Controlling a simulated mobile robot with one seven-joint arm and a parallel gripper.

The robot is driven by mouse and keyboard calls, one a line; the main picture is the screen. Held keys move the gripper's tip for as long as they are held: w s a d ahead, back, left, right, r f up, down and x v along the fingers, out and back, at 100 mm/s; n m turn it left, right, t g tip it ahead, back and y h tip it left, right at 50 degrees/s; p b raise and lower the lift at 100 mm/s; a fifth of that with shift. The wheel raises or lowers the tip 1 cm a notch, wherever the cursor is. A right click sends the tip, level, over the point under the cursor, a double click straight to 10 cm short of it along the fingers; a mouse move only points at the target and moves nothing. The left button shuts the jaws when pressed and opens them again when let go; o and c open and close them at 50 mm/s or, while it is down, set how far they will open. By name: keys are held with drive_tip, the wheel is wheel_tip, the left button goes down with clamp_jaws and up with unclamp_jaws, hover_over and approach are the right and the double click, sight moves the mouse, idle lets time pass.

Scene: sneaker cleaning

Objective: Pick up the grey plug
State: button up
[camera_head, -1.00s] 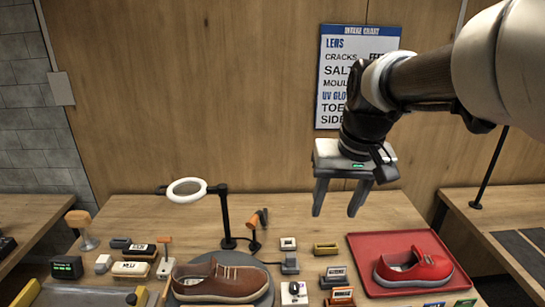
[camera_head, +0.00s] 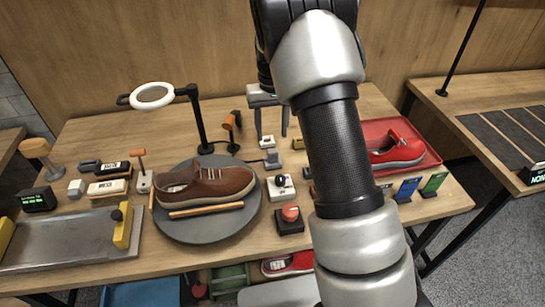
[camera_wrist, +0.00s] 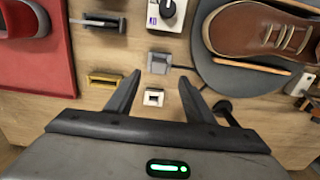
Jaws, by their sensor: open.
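The grey plug (camera_head: 272,160) is a small grey block on the table, right of the round turntable; a dark cable runs from it toward the turntable. It also shows in the wrist view (camera_wrist: 159,62), just beyond the gap between my fingertips. My gripper (camera_head: 270,133) is open and empty, pointing down above the table behind the plug. In the wrist view my gripper's two fingers (camera_wrist: 160,78) are spread apart. A small white block with a square opening (camera_wrist: 154,97) lies between the fingers in that view, nearer my palm than the plug.
A brown shoe (camera_head: 205,185) stands on the dark turntable (camera_head: 190,232). A ring lamp (camera_head: 152,95) on a black post rises behind. A yellow-framed block (camera_wrist: 104,80) and a white device with a dark knob (camera_wrist: 166,10) lie nearby. A red tray (camera_wrist: 55,60) is at the side.

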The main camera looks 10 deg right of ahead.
sight(273, 150)
wheel_tip(273, 150, down, 10)
drive_tip(key=shift+w+d+r, duration=0.1)
drive_tip(key=shift+d+r, duration=0.05)
drive_tip(key=shift+r, duration=0.05)
drive_tip(key=c, duration=1)
drive_tip(key=shift+c, duration=0.2)
drive_tip(key=r, duration=0.6)
drive_tip(key=w+r, duration=0.1)
drive_tip(key=r, duration=0.3)
drive_tip(key=shift+p, duration=0.4)
drive_tip(key=w+f+p, duration=0.1)
drive_tip(key=w+p, duration=0.2)
drive_tip(key=w, duration=0.6)
drive_tip(key=shift+f, duration=0.15)
